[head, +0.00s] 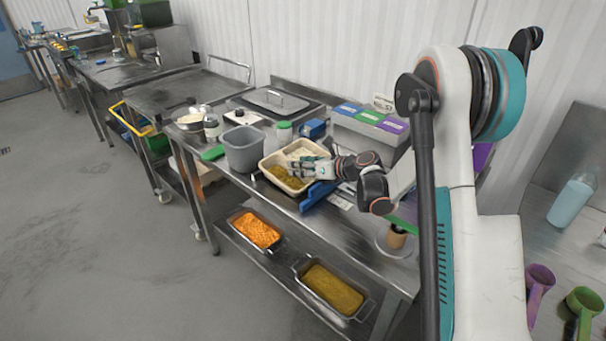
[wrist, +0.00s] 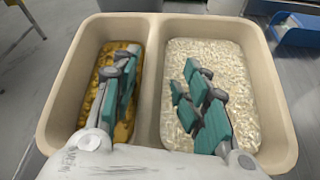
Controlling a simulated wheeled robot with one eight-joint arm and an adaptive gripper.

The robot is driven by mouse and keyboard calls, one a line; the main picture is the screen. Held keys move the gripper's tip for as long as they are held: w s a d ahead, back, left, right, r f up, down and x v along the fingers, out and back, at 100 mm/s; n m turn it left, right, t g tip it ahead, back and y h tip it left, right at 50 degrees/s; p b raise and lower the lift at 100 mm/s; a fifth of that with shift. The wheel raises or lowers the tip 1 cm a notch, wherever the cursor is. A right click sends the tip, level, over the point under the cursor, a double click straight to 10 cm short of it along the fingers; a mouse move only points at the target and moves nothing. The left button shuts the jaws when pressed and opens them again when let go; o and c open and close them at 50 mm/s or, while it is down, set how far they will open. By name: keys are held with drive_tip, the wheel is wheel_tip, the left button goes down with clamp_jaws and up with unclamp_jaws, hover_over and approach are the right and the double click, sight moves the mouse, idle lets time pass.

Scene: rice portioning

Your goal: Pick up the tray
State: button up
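The tray (head: 262,168) is beige with two compartments and sits on the steel table. In the wrist view the tray (wrist: 284,120) fills most of the picture, with a yellow-brown food in the left compartment and white rice in the right. My gripper (head: 293,168) is over the tray. In the wrist view my gripper's (wrist: 161,60) teal-padded fingers are spread, one over each compartment, with the divider between them. I cannot tell whether they touch the divider. The near part of the tray is hidden by my gripper.
A grey bin (head: 243,150) stands just left of the tray. A blue object (head: 316,196) lies at its right front side. A grey box with coloured labels (head: 369,118) is behind. Pans of orange food (head: 256,230) and yellow-brown food (head: 332,290) are on the lower shelf.

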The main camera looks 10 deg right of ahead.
drive_tip(key=shift+s+f, duration=0.1)
drive_tip(key=c, duration=0.6)
drive_tip(key=shift+d, duration=0.1)
clamp_jaws()
